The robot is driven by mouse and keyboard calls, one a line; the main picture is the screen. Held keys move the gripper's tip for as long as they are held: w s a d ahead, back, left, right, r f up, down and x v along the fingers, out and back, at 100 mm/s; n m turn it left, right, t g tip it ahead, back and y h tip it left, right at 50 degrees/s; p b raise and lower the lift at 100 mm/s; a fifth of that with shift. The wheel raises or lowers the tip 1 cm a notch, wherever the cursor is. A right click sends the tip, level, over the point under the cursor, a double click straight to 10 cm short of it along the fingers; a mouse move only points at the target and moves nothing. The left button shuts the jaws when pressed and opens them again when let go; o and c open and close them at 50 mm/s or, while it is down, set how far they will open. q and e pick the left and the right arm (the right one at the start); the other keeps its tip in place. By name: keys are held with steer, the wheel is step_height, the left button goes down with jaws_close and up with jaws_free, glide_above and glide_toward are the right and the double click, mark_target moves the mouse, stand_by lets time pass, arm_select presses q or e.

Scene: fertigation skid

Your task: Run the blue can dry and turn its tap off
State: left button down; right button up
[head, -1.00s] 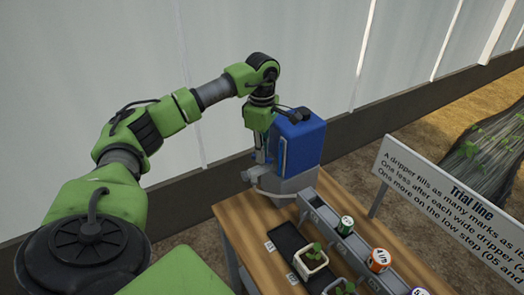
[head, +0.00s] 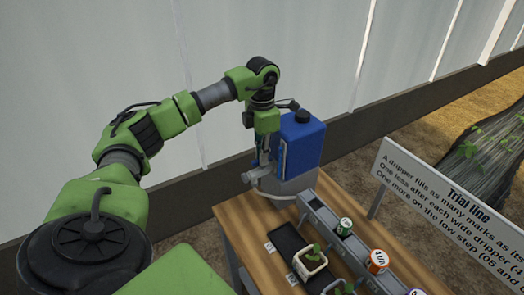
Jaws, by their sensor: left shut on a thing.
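The blue can (head: 303,143) with a black cap stands upright in a grey holder (head: 290,187) at the far left corner of the wooden table. A grey tap-like fitting (head: 251,177) sticks out at the holder's left side. My left gripper (head: 261,156) reaches down from above at the can's left side. It is shut on a small part there, seemingly the tap's handle; the fingers and arm partly hide it. The can's liquid level cannot be read. My right gripper is not in view.
A white plant pot (head: 309,264) stands on a black strip. A pale wall is close behind.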

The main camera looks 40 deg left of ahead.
arm_select(q)
steer(key=shift+n, duration=0.5)
steer(key=c, duration=2.1)
jaws_free()
steer(key=shift+c, duration=0.2)
steer(key=shift+r, duration=0.1)
step_height(320, 180, up, 12)
